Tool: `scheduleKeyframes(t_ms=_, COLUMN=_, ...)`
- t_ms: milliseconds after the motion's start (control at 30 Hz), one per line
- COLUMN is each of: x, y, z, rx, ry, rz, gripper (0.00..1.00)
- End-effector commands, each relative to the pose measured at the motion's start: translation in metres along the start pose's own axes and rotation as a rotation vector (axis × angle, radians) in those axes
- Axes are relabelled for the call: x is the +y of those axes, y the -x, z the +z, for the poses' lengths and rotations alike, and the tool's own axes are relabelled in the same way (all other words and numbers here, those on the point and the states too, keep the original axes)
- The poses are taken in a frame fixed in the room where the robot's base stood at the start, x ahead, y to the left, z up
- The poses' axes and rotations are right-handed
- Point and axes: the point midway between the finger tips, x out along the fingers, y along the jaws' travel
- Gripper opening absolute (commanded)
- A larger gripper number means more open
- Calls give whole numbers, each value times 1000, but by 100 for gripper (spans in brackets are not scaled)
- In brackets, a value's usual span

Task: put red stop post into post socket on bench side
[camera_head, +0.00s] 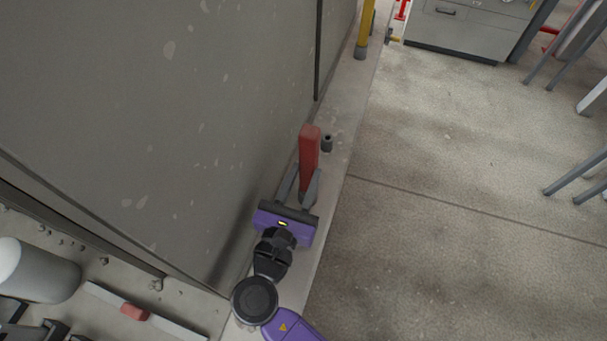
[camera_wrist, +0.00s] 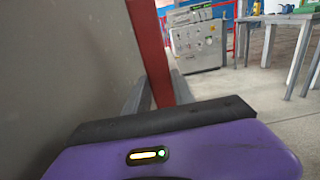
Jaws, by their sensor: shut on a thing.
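The red stop post (camera_head: 309,150) stands roughly upright between the fingers of my gripper (camera_head: 299,187), over the light ledge beside the tall grey panel. My gripper is shut on the post's lower part. In the wrist view the red post (camera_wrist: 150,50) rises between the two grey fingers (camera_wrist: 160,92), and its top is out of frame. A small dark cylindrical socket (camera_head: 327,142) stands on the ledge just right of the post in the head view. The post is beside it, not in it. The post's bottom end is hidden by the fingers.
The grey panel (camera_head: 150,110) rises close on the left. The narrow ledge (camera_head: 345,100) runs along it, with a yellow post (camera_head: 364,28) at the far end. Open concrete floor (camera_head: 450,200) lies to the right. A grey cabinet (camera_head: 468,28) and table legs stand beyond.

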Motion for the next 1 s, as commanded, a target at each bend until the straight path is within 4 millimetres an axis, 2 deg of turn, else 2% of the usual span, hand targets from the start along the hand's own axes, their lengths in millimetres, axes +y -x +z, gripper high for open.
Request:
scheduleKeyframes(t_ms=300, x=0, y=0, z=-6, rx=-3, ry=-1, rz=0, gripper=0)
scheduleKeyframes(t_ms=333, x=0, y=0, z=-5, rx=-3, ry=-1, rz=0, gripper=36)
scheduleKeyframes(t_ms=433, x=0, y=0, z=-5, rx=-2, ry=-1, rz=0, gripper=56)
scheduleKeyframes(t_ms=767, x=0, y=2, z=-8, rx=2, ry=1, rz=1, gripper=56)
scheduleKeyframes(t_ms=867, x=1, y=10, z=-8, rx=2, ry=1, rz=3, gripper=56)
scheduleKeyframes(t_ms=1000, x=1, y=31, z=-8, rx=2, ry=0, rz=4, gripper=56)
